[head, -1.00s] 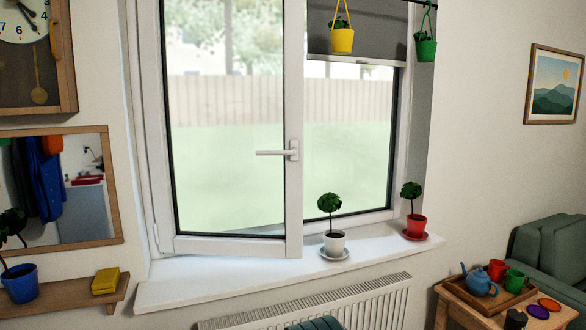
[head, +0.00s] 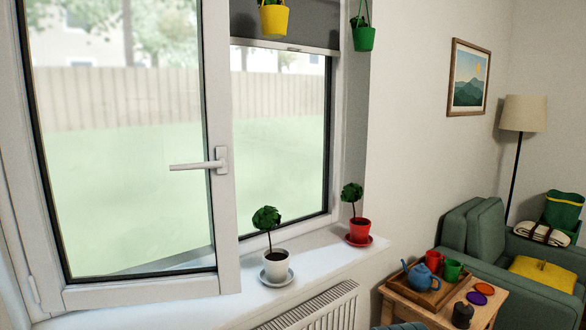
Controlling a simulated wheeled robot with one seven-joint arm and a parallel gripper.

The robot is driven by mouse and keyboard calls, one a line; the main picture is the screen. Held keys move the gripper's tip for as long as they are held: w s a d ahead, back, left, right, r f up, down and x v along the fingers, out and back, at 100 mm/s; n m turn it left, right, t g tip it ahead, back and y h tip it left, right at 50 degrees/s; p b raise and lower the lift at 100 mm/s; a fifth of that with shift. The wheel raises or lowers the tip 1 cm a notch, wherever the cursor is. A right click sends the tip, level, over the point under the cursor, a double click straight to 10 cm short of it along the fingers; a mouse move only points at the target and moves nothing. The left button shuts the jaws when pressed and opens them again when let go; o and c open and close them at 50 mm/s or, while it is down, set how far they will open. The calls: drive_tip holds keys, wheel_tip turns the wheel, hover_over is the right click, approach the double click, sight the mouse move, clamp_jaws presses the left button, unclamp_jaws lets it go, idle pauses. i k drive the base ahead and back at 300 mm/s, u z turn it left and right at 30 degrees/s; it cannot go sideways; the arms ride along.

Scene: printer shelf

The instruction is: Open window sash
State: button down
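The window sash (head: 226,250) has a white frame and a large pane, and fills the left of the head view. Its lower edge stands out over the sill, so it looks partly swung into the room. Its white handle (head: 200,165) lies level, pointing left, on the right-hand stile. To the right is the other pane (head: 280,140), with a grey blind (head: 300,22) covering its top. My gripper does not show in the view.
On the sill (head: 180,310) stand a white potted plant (head: 276,265), close to the sash's free edge, and a red potted plant (head: 360,230). Yellow (head: 274,20) and green (head: 362,38) pots hang above. A wooden table (head: 410,312) holds a tray with a blue teapot (head: 421,277). Green armchair (head: 470,235) at right.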

sight(52, 284)
drive_tip(key=z, duration=0.1)
drive_tip(key=i, duration=1.1)
drive_tip(key=u, duration=0.65)
